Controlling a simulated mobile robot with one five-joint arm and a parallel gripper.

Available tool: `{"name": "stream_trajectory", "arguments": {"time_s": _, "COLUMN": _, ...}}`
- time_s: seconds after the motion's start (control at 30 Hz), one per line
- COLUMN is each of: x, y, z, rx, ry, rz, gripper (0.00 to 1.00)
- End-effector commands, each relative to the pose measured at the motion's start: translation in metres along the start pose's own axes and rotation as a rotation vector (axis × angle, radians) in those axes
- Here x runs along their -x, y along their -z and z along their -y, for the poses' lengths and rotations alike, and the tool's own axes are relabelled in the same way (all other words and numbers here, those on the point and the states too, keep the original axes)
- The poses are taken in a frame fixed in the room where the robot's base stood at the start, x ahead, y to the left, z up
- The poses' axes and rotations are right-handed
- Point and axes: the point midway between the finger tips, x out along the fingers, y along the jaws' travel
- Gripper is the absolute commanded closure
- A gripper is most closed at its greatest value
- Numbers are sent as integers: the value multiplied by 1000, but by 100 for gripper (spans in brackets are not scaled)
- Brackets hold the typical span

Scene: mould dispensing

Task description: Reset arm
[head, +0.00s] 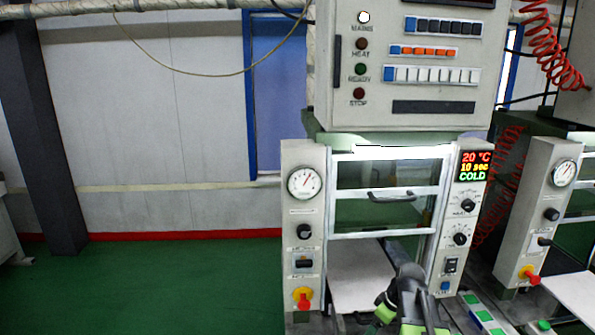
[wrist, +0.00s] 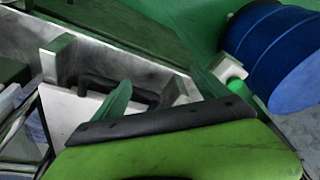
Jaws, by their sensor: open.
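My gripper (wrist: 162,95) shows in the wrist view with its two green fingers spread apart and nothing between them. Behind the fingers is a black handle-shaped bar (wrist: 92,82) by a pale metal surface; I cannot tell whether they touch it. In the head view my black and green arm end (head: 408,300) is at the bottom, in front of the moulding machine's lower opening. The machine's white-framed glass door (head: 385,195) is above that opening. A pale plate (head: 360,275) lies inside. The fingertips are not clear in the head view.
The machine's display (head: 474,166) reads 20 °C, 10 sec and COLD. A second machine (head: 530,215) stands close on the right. Green and white parts (head: 482,315) sit at the lower right. Green floor (head: 160,285) is clear on the left. A blue cylinder (wrist: 275,45) is in the wrist view.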

Motion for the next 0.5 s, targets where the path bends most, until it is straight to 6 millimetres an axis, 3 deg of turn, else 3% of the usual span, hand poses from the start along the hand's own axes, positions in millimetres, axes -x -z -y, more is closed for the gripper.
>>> {"name": "stream_trajectory", "arguments": {"time_s": 0.03, "x": -7, "y": 19, "z": 30, "rx": 15, "ry": 11, "rz": 21, "gripper": 15}}
{"name": "stream_trajectory", "arguments": {"time_s": 0.1, "x": -15, "y": 37, "z": 63, "rx": 9, "ry": 20, "rz": 52, "gripper": 15}}
{"name": "stream_trajectory", "arguments": {"time_s": 0.3, "x": -29, "y": 60, "z": 149, "rx": -110, "ry": 0, "rz": 153, "gripper": 15}}
{"name": "stream_trajectory", "arguments": {"time_s": 0.37, "x": -28, "y": 54, "z": 160, "rx": -203, "ry": -25, "rz": 183, "gripper": 15}}
{"name": "stream_trajectory", "arguments": {"time_s": 0.5, "x": -23, "y": 32, "z": 158, "rx": -448, "ry": -87, "rz": 227, "gripper": 15}}
